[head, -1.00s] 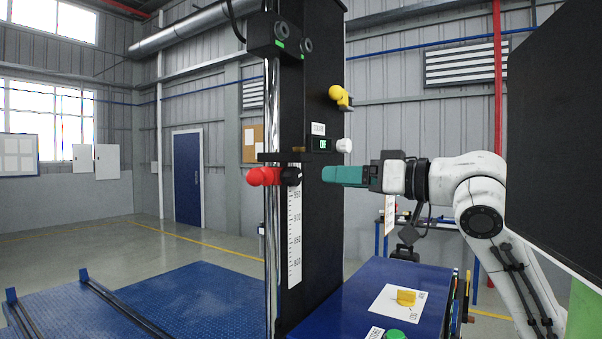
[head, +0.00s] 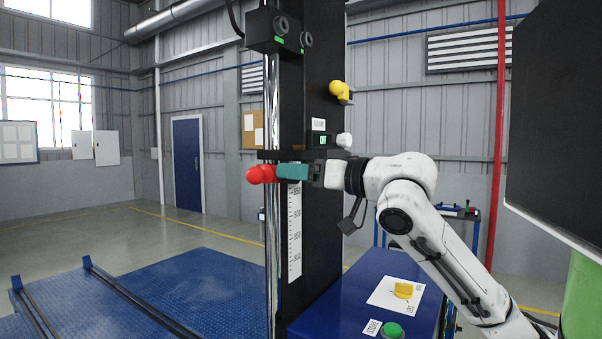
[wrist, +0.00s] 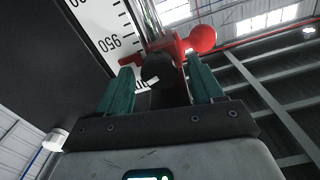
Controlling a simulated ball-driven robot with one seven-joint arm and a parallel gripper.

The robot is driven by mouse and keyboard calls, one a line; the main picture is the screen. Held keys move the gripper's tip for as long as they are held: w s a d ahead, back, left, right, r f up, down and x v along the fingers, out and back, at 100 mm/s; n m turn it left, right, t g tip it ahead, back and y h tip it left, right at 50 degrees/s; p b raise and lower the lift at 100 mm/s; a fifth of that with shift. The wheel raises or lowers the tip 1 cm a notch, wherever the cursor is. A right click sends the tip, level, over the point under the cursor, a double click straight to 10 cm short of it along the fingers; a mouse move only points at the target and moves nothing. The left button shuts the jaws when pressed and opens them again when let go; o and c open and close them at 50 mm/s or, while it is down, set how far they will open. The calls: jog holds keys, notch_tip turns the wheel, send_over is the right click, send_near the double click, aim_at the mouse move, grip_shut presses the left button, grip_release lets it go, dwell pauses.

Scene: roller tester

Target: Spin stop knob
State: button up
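The black stop knob (wrist: 157,68) shows in the wrist view, on the red stop clamp (wrist: 178,48) beside the scale. My gripper (wrist: 160,72) is open, with one teal finger on each side of the knob and a visible gap to each. The fingertips are about level with the knob. In the head view my gripper (head: 290,172) points left at the red clamp (head: 260,174), and its fingers hide the knob.
A chrome rod (head: 271,225) and a white scale (head: 295,235) run down the black column (head: 320,230). A yellow knob (head: 340,91) and a white knob (head: 344,140) stick out above my gripper. A blue bench (head: 350,290) with a green button (head: 392,330) stands below.

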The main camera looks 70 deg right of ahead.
jog(key=c, duration=1)
jog(key=shift+n+b, duration=1.5)
jog(key=shift+n, duration=0.1)
jog(key=o, duration=1.1)
jog(key=shift+c, duration=0.2)
jog(key=b+v, duration=0.3)
jog(key=v, duration=0.7)
jog(key=shift+s+a, duration=0.2)
jog(key=shift+s, duration=0.15)
